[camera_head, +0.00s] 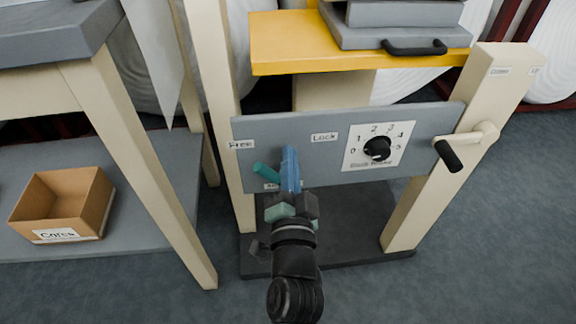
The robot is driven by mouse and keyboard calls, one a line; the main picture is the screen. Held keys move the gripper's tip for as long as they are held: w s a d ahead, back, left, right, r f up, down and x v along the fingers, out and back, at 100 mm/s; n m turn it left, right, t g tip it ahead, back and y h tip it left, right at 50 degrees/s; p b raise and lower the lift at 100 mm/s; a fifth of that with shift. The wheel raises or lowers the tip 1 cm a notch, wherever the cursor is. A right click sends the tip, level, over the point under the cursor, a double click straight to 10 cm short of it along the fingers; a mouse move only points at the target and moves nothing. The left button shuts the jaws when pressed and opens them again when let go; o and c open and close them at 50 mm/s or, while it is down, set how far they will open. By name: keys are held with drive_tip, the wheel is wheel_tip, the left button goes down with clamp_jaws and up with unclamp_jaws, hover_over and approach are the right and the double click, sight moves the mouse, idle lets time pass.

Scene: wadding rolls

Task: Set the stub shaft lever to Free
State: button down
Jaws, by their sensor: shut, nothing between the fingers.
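The stub shaft lever, a teal rod (265,171), is on the grey panel (418,122). Its visible end points left and slightly up, toward the side with the Free label (240,145). The Lock label (324,137) is up and to the right of it. My gripper (290,152) has its blue fingers shut and empty in front of the panel, just right of the visible rod. The fingers hide the lever's inner end and pivot. I cannot tell whether they touch it. A lower label (271,186) is partly covered.
A numbered dial with a black knob (377,149) is right of the lever. A black-gripped crank (450,156) is on the right post. A yellow shelf (290,42) overhangs the panel. A cardboard box (64,204) sits on the left bench's lower shelf.

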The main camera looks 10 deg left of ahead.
drive_tip(key=r+b+v, duration=0.1)
drive_tip(key=v, duration=0.9)
drive_tip(key=shift+f, duration=0.45)
drive_tip(key=w+r+n+t+y+p, duration=0.1)
drive_tip(key=w+r+n+t+p, duration=0.25)
drive_tip(key=r, duration=1.35)
drive_tip(key=s+d+r+n+t+h+p, duration=0.1)
drive_tip(key=s+d+r+t+h+p, duration=0.1)
drive_tip(key=r, duration=1)
drive_tip(key=s+d+r+n+t+h+p, duration=0.1)
drive_tip(key=s+d+r+t+p, duration=0.15)
drive_tip(key=r, duration=1.05)
drive_tip(key=s+d+r+n+t+h+p, duration=0.1)
drive_tip(key=s+r+n+h+p, duration=0.15)
drive_tip(key=r, duration=0.95)
wheel_tip(320, 180, up, 36)
drive_tip(key=m+p, duration=0.1)
drive_tip(key=p, duration=3.4)
drive_tip(key=shift+f, duration=0.15)
drive_tip(key=shift+a+y, duration=0.15)
drive_tip(key=shift+y, duration=0.1)
